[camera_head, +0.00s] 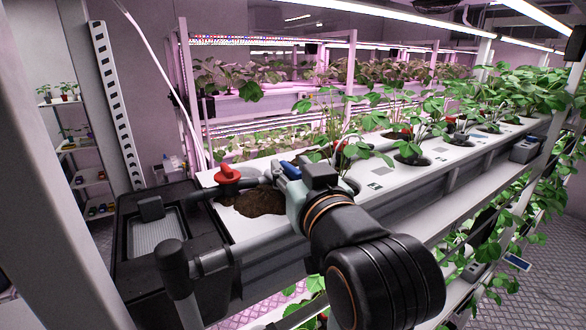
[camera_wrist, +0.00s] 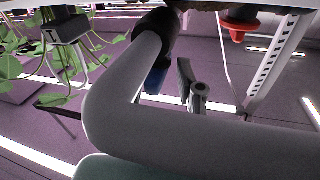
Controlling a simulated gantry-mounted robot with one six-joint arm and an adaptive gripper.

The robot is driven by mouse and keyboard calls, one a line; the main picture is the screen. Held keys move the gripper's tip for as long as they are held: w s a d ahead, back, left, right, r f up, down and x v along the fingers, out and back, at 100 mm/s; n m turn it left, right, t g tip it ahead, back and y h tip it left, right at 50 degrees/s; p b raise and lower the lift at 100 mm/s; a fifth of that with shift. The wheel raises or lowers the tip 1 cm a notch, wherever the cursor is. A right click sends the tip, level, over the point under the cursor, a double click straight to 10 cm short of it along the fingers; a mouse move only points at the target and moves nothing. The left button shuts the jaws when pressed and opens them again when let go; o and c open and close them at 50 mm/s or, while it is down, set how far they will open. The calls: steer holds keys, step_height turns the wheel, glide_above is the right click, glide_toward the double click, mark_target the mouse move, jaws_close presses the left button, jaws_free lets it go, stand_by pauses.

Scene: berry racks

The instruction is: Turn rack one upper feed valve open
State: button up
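A red valve handle (camera_head: 227,175) sits on the pipework at the near left end of the upper rack trough (camera_head: 240,232). It stands upright, beside a brown soil patch. A red part (camera_wrist: 240,24), which looks like the same handle, hangs near the upper right of the upside-down wrist view. My gripper (camera_head: 291,166) is over the trough's near end, to the right of the handle and apart from it, with a blue part showing. My own wrist hides much of it. Its fingers do not show clearly in either view, so I cannot tell their opening.
A black tank with a grey grille (camera_head: 157,232) stands left of the trough. Leafy plants in dark pots (camera_head: 410,153) line the trough to the right. A pale upright post (camera_head: 30,170) stands at far left. A large grey bent tube (camera_wrist: 115,95) fills the wrist view's middle.

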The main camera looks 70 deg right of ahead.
jaws_close()
steer(key=shift+s+d+r+n+t+y+p, duration=0.15)
steer(key=shift+n+t+y+p, duration=0.25)
steer(key=shift+n+t+y, duration=1.1)
steer(key=shift+t+y, duration=0.1)
steer(key=shift+y, duration=0.1)
steer(key=shift+o, duration=0.9)
jaws_free()
